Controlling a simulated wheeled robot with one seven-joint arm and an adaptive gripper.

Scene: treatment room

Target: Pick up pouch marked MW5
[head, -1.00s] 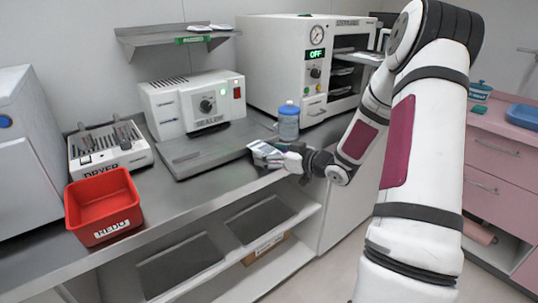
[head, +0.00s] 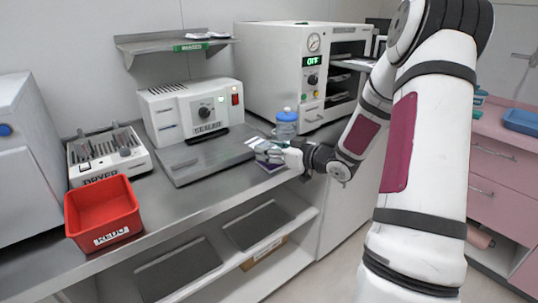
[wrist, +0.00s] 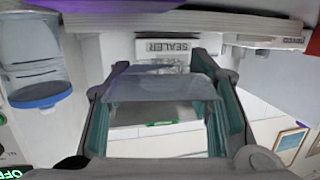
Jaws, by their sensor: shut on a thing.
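My gripper (head: 272,152) is over the front edge of the counter, just in front of a bottle with a blue lid. It is shut on a thin, clear-and-grey pouch (wrist: 160,88), which shows between the two fingers in the wrist view. In the head view the held pouch (head: 262,147) is small and partly covered by the fingers. I cannot read any MW5 marking on it. A purple-edged flat item (head: 271,167) is under the gripper on the counter.
The blue-lidded bottle (head: 286,124) stands close behind my gripper. The sealer (head: 190,108) with its flat plate, the dryer (head: 108,150) and the red REDO bin (head: 103,208) are to the left. The steriliser (head: 290,65) is behind. Pouches lie on the wall shelf (head: 175,43).

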